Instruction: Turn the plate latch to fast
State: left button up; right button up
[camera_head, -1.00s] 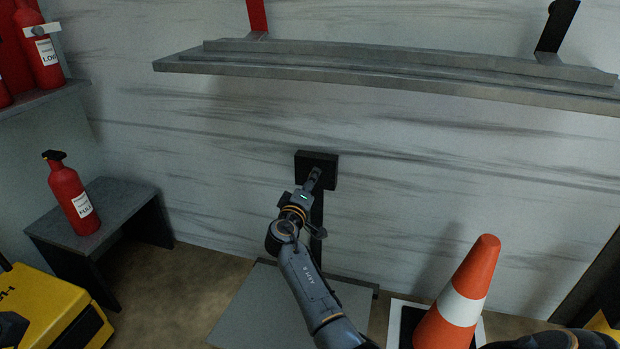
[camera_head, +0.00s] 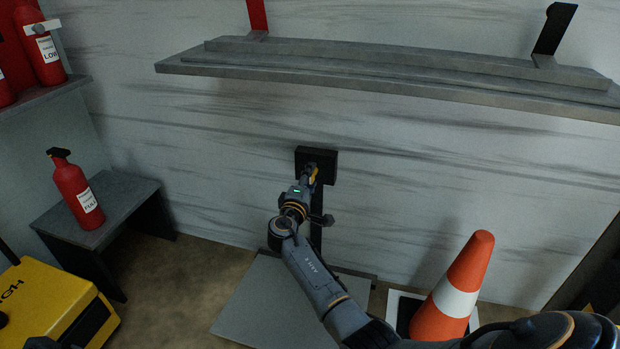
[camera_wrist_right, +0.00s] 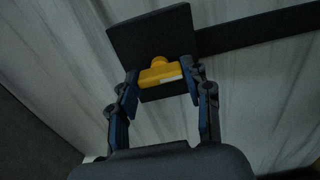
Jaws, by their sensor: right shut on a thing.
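The yellow latch (camera_head: 314,172) sits on a black square block (camera_head: 331,160) on the wall, at the top of a black upright bar (camera_head: 317,232). In the right wrist view the latch (camera_wrist_right: 157,75) lies between the fingers, in front of the black block (camera_wrist_right: 150,35). My right gripper (camera_head: 309,178) is shut on the latch, one finger on each side (camera_wrist_right: 159,77). The fingers hide part of the latch in the head view, and I cannot tell its exact turn there.
A grey plate (camera_head: 262,300) lies below the bar. An orange and white cone (camera_head: 455,292) stands to the right. A long grey shelf (camera_head: 380,85) juts out above. At the left are a red extinguisher (camera_head: 78,192) on a grey bench (camera_head: 120,205) and a yellow case (camera_head: 50,300).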

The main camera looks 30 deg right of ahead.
jog(key=o, duration=1.2)
jog(key=shift+w, duration=0.1)
jog(key=shift+c, duration=0.2)
jog(key=v, duration=1.2)
